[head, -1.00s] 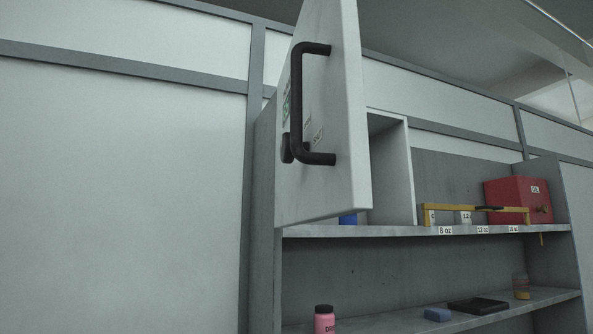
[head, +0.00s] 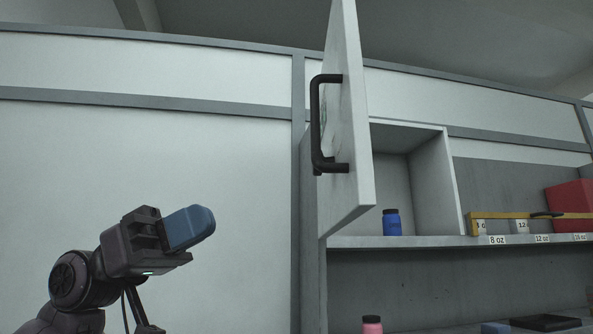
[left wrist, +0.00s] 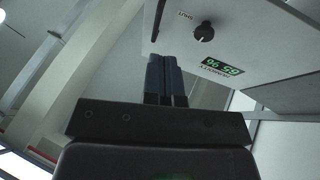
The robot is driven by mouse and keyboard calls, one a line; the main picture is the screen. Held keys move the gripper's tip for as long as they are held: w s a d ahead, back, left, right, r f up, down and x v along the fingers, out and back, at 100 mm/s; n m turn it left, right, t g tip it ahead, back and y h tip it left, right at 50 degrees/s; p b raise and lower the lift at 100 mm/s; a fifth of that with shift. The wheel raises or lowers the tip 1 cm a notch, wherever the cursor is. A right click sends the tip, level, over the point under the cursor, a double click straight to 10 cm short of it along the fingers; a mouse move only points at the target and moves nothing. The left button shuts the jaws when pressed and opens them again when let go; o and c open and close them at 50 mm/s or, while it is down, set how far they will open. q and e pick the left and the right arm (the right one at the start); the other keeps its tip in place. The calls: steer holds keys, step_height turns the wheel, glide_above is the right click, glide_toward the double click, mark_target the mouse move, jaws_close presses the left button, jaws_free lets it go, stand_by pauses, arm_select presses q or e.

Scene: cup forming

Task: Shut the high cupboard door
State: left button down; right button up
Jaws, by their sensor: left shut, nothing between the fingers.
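The high cupboard door (head: 349,130) stands open, swung out toward me, with a black bar handle (head: 318,125) on its face. Behind it the cupboard (head: 432,180) is open and a blue bottle with a dark lid (head: 391,223) stands inside. My left gripper (head: 200,226) is shut and empty, to the left of the door and lower than its handle, clear of it. The left wrist view shows the shut fingers (left wrist: 166,80) pointing up, with a white panel bearing a dark knob (left wrist: 204,31) and a green display (left wrist: 222,66) beyond them. My right gripper is not in view.
Right of the cupboard, the shelf (head: 450,241) holds a yellow rack (head: 475,220) with labelled cups and a red box (head: 570,204). A pink bottle (head: 372,325) stands lower down. The wall (head: 130,170) left of the door is bare.

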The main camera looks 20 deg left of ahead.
arm_select(q)
steer(key=p, duration=0.4)
glide_toward(319, 134)
steer(key=w+d, duration=0.1)
steer(key=d, duration=0.3)
steer(key=shift+w+d, duration=0.35)
steer(key=shift+d, duration=0.45)
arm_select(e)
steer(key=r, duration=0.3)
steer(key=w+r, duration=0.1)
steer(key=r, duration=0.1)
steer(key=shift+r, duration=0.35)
arm_select(q)
steer(key=shift+w+d, duration=0.15)
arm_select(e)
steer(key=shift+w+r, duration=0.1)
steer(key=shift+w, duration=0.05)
